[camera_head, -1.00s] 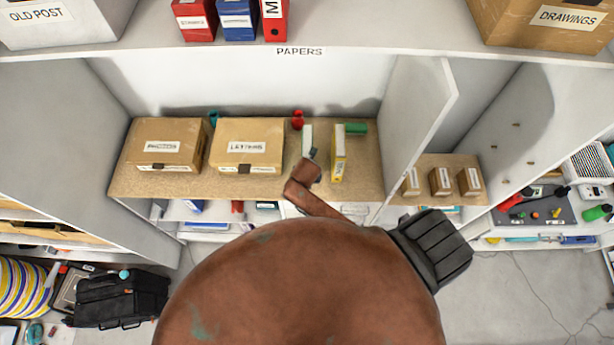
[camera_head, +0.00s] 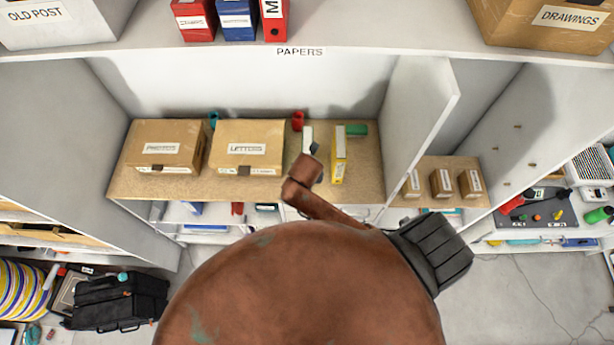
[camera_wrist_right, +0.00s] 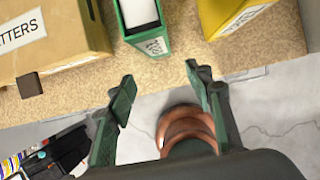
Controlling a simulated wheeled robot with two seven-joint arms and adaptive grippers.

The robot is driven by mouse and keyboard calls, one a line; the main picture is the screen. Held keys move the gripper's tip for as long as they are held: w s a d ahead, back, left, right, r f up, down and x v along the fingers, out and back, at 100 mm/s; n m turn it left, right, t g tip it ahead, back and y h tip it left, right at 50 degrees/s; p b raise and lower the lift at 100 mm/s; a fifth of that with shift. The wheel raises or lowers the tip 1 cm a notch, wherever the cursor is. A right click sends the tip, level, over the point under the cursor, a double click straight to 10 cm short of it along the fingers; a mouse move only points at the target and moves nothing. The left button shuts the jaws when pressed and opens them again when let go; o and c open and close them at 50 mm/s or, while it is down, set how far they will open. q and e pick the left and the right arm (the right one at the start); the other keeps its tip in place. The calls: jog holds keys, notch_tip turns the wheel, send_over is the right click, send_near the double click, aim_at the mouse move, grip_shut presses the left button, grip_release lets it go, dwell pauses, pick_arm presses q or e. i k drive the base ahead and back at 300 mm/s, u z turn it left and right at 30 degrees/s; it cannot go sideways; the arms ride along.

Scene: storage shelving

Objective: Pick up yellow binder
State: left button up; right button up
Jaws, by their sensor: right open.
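The yellow binder (camera_head: 339,160) stands upright on the middle shelf, right of centre in the head view. In the right wrist view its yellow end (camera_wrist_right: 224,14) is cut off by the top edge, beyond and to the right of my fingers. My right gripper (camera_wrist_right: 160,74) is open with nothing between its fingers, in front of the shelf edge. In the head view my brown wrist hides most of it. A green binder (camera_wrist_right: 142,28) stands left of the yellow one, closer to straight ahead of the open fingers. My left gripper is not in view.
Two cardboard boxes, Photos (camera_head: 164,145) and Letters (camera_head: 247,147), stand left on the shelf (camera_head: 362,188). A red item (camera_head: 297,121) and a green cylinder (camera_head: 357,129) lie behind the binders. A white upright panel (camera_head: 420,110) stands to the right.

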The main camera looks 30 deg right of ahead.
aim_at(339, 147)
jog(key=z, duration=1.4)
